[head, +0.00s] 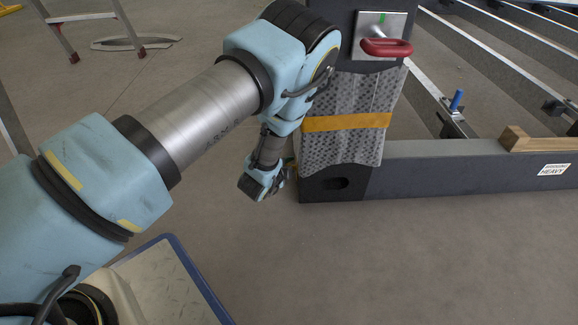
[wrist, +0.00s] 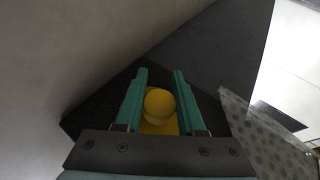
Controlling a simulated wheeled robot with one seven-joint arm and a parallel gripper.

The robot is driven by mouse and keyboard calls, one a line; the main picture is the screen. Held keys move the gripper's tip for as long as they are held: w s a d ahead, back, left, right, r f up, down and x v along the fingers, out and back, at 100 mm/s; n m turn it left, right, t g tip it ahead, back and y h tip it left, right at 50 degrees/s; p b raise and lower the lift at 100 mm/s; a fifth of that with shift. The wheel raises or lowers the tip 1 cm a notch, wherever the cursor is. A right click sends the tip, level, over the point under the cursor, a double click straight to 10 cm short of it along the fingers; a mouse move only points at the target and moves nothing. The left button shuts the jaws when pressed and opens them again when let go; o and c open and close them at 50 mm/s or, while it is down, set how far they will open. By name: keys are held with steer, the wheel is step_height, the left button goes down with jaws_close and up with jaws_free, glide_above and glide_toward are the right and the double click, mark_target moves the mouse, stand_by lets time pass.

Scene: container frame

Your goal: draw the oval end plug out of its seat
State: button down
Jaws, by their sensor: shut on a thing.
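My gripper (head: 280,180) is low beside the left side of the dark corner block (head: 318,187) at the foot of the post. In the wrist view my gripper's two teal fingers (wrist: 160,82) are shut on the yellow plug (wrist: 158,104). Its rounded yellow head shows between the fingers, with more yellow below it. The dark block lies just beyond the fingertips. The seat is hidden, and I cannot tell how deep the plug sits.
Grey patterned wrap (head: 345,150) with an orange strap (head: 347,122) covers the post above. A red handle (head: 386,47) sticks out higher up. A dark beam (head: 450,168) runs right. The floor in front is clear.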

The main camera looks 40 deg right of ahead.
steer(key=shift+w+a+p, duration=0.4)
steer(key=shift+w+a, duration=0.55)
steer(key=shift+a, duration=0.2)
steer(key=shift+w+a+p, duration=0.4)
steer(key=shift+w+a, duration=0.5)
steer(key=shift+a, duration=0.25)
